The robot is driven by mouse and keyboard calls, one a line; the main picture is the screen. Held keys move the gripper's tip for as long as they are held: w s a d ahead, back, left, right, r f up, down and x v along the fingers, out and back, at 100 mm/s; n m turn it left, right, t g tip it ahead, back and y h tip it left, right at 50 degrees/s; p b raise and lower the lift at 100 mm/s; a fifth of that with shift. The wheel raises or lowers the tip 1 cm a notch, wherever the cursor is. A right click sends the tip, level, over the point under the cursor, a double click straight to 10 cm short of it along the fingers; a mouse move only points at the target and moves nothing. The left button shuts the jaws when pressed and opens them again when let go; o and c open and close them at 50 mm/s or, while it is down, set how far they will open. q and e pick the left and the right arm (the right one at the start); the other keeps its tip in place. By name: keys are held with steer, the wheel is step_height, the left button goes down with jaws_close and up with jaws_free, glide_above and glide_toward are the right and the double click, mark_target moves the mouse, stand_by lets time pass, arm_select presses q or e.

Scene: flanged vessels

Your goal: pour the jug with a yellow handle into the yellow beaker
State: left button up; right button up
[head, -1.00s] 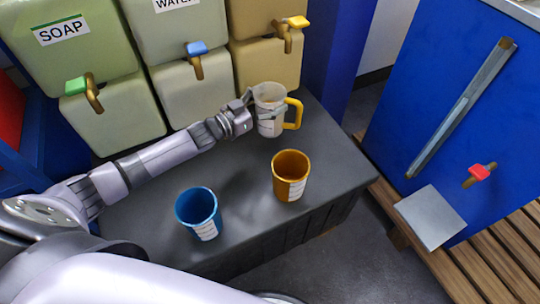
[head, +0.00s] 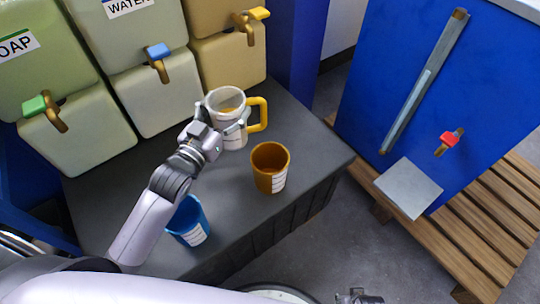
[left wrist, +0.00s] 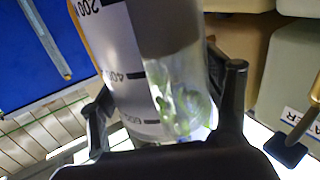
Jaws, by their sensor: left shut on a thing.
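The jug with a yellow handle (head: 229,133) is whitish and see-through, and stands out upright at the back of the dark bench, near the yellow tap. Some yellowish content shows inside it. My left gripper (head: 222,126) is shut on the jug's body, on the side away from the handle. In the left wrist view the jug (left wrist: 135,70), with its printed scale, sits between the two fingers (left wrist: 165,115). The yellow beaker (head: 271,168) stands upright in front and to the right of the jug, apart from it. Its inside looks empty.
A blue beaker (head: 189,222) stands at the front left, partly behind my left arm. Tanks with green (head: 36,106), blue (head: 157,52) and yellow (head: 258,14) taps line the back. A blue cabinet (head: 420,80) with a red tap stands right.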

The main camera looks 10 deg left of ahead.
arm_select(q)
steer(key=s+d+r+n+y, duration=0.2)
steer(key=s+r+y, duration=0.1)
steer(key=s, duration=0.4)
steer(key=shift+r+y, duration=0.4)
steer(key=shift+r, duration=0.15)
